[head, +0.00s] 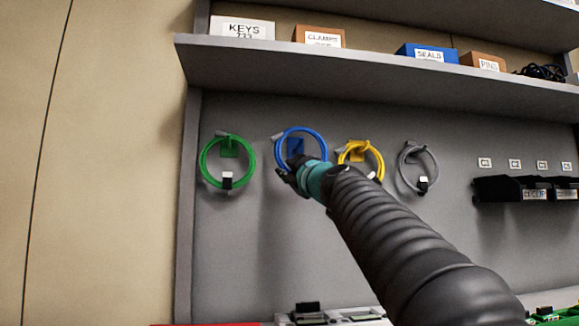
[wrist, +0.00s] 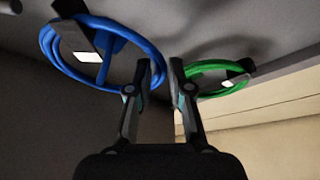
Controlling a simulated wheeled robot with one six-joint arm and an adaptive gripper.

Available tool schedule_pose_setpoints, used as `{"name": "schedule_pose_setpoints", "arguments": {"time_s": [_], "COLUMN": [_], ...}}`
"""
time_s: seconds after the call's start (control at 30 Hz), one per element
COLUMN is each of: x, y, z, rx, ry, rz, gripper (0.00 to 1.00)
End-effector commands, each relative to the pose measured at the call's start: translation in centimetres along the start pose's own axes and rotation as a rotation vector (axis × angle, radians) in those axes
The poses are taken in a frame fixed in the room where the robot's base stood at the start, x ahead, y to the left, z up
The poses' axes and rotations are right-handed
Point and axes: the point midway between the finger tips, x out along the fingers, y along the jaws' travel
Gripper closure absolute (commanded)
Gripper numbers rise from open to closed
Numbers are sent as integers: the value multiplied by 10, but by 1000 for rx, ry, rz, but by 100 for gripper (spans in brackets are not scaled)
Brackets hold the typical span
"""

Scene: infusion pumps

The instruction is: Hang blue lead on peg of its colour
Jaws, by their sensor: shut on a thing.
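The blue lead (head: 322,140) is a coiled loop in front of the grey back panel, between the green and yellow leads. The blue peg (head: 296,147) shows inside the loop's outline. In the wrist view, the blue lead (wrist: 48,50) spreads to the left with the blue peg (wrist: 107,52) showing within it. I cannot tell for sure whether the loop rests on the peg. My gripper (head: 288,172) is shut on the blue lead at its lower side. Its fingers (wrist: 160,78) also show in the wrist view; my wrist hides part of the loop in the head view.
The green lead (head: 204,166) hangs on a green peg to the left. The yellow lead (head: 379,160) and grey lead (head: 434,170) hang to the right. A shelf (head: 370,82) with boxes juts out above. Black bins (head: 500,190) are at the right.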

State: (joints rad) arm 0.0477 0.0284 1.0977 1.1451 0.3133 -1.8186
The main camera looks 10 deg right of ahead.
Motion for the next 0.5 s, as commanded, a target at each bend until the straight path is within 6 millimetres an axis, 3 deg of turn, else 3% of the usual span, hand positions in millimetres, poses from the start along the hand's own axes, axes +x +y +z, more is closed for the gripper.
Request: {"name": "schedule_pose_setpoints", "arguments": {"time_s": [0.5], "x": [25], "y": [0], "z": [9], "rx": [-1], "ry": [1], "rz": [0], "gripper": [100]}}
